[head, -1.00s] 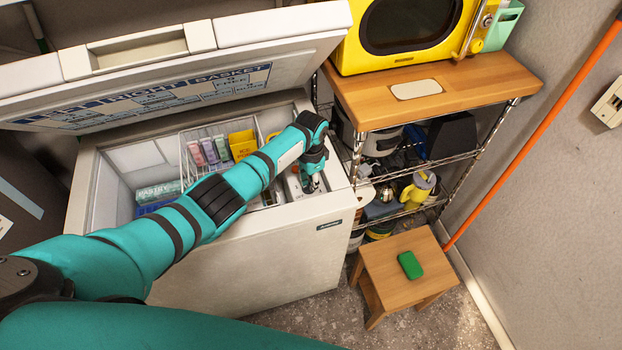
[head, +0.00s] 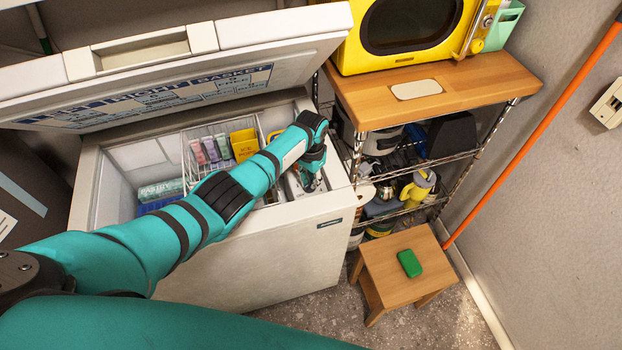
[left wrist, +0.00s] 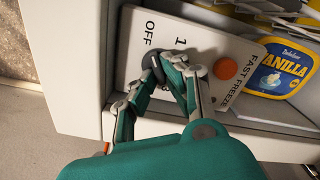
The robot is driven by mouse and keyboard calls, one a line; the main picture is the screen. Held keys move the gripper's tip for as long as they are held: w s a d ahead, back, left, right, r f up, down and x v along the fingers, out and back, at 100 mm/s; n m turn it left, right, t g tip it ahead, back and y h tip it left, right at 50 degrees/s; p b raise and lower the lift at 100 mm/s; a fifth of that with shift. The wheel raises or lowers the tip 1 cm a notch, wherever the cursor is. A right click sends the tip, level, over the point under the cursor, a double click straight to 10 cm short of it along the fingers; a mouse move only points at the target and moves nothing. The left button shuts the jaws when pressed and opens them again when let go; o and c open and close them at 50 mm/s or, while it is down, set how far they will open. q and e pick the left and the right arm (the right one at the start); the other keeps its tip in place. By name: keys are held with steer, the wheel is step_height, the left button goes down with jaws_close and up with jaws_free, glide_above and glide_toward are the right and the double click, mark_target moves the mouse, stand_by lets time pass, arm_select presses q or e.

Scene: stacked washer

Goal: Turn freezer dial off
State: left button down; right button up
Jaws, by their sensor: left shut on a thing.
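The freezer (head: 255,262) is a white chest with its lid (head: 190,75) raised. The dial (left wrist: 152,62) is dark and round, on a white control panel (left wrist: 195,38) inside the freezer's right end in the head view. In the left wrist view the panel reads "OFF", "1" and "FAST FREEZE" and has an orange round button. My left gripper (left wrist: 158,88) has its fingers around the dial, shut on it, and partly hides it. In the head view the gripper (head: 312,184) reaches down into the freezer's right end, and the dial is hidden there. My right gripper is not in view.
A wire basket (head: 187,160) with small packs and a yellow box (head: 243,145) sits in the freezer. A vanilla tub (left wrist: 280,72) lies beside the panel. A wooden-topped shelf (head: 440,88) with a yellow microwave stands close on the right. A stool (head: 385,285) holds a green block.

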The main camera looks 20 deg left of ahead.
arm_select(q)
steer(key=shift+w+r, duration=0.1)
steer(key=c, duration=1.4)
jaws_free()
step_height(320, 180, up, 12)
